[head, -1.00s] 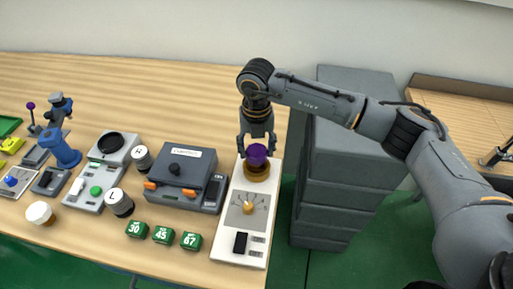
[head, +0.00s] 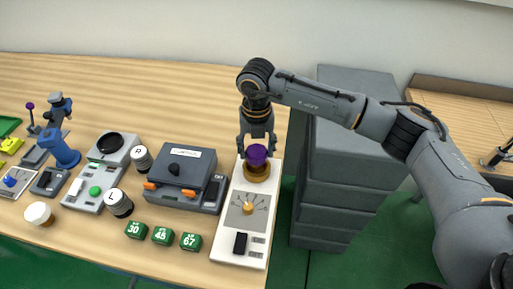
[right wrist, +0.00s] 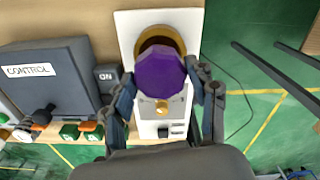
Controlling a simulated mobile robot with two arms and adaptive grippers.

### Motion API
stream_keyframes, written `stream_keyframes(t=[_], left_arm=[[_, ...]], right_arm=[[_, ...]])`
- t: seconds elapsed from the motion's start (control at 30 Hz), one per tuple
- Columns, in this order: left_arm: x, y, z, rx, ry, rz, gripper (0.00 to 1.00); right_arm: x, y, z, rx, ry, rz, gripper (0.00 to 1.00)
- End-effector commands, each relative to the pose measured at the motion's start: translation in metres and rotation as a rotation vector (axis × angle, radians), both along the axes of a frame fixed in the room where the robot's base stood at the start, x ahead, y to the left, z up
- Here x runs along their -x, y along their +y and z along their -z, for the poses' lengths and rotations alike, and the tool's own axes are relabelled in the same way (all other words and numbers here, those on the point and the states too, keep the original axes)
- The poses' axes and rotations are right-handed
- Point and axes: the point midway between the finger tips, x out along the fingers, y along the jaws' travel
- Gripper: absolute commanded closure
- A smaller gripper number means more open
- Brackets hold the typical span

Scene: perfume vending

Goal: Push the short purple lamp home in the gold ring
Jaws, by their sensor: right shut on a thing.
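The short purple lamp (head: 257,154) is between the fingers of my right gripper (head: 256,148), directly over the gold ring (head: 257,172) on the white panel (head: 226,240). In the right wrist view the lamp (right wrist: 160,76) shows as a faceted purple top, with the gold ring (right wrist: 160,34) and its dark opening showing behind its far edge. The right gripper's fingers (right wrist: 164,92) are on both sides of the lamp. The lamp hides most of the ring, so I cannot tell how deep it sits. My left gripper is not in view.
The white panel also carries a dial with a gold knob (head: 248,208) and a black switch (head: 240,242). A grey control box (head: 180,177) stands close on the left. Green numbered blocks (head: 163,235) lie in front of it. Grey drawers (head: 345,170) stand to the right.

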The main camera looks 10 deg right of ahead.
Motion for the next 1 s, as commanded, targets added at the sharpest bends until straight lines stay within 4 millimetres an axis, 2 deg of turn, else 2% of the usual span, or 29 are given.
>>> stream_keyframes(t=[1.0], left_arm=[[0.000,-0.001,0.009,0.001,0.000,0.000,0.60]], right_arm=[[0.000,0.000,0.010,0.000,0.000,0.000,0.65]])
